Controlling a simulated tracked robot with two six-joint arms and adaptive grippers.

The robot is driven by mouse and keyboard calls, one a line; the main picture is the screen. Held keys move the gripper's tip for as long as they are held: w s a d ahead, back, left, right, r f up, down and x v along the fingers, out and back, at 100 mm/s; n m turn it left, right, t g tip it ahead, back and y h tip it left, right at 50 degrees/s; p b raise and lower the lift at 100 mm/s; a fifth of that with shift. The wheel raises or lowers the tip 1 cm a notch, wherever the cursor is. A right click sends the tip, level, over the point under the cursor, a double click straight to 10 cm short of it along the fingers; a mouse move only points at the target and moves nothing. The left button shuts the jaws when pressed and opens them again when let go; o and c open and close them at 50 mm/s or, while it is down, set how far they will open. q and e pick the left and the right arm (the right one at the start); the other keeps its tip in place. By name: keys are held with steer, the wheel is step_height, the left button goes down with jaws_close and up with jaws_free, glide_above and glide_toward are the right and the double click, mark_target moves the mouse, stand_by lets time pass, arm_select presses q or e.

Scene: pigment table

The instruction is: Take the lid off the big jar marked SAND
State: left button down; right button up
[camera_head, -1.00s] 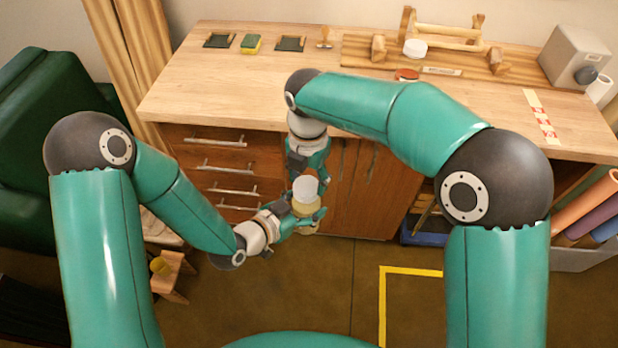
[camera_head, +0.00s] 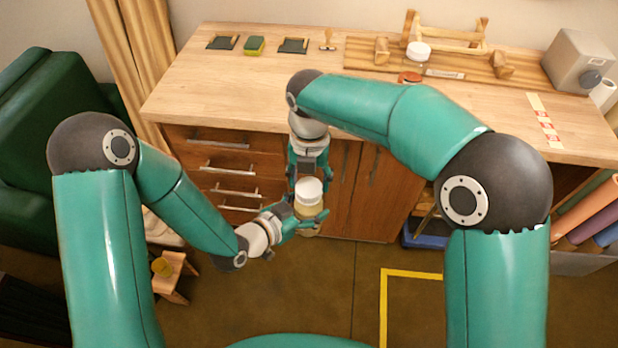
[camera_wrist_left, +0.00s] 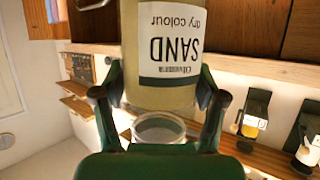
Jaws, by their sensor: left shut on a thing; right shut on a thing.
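The big SAND jar (camera_head: 311,211) is in front of the cabinet, below the table edge, a cream-yellow body with a white lid (camera_head: 309,191) at its top end. In the left wrist view the jar (camera_wrist_left: 165,20) fills the upper middle, its SAND label upside down. My left gripper (camera_head: 300,220) is shut on the jar body, with one finger on either side. My right gripper (camera_head: 305,188) reaches from the table side and is shut at the lid end; its fingertips are largely hidden behind the lid.
The wooden table (camera_head: 230,90) stands behind, its front mostly clear. At the back are a rack (camera_head: 450,35), a small white-topped jar (camera_head: 418,51), a red lid (camera_head: 410,78) and a grey box (camera_head: 577,60).

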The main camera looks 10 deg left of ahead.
steer(key=shift+r, duration=1.05)
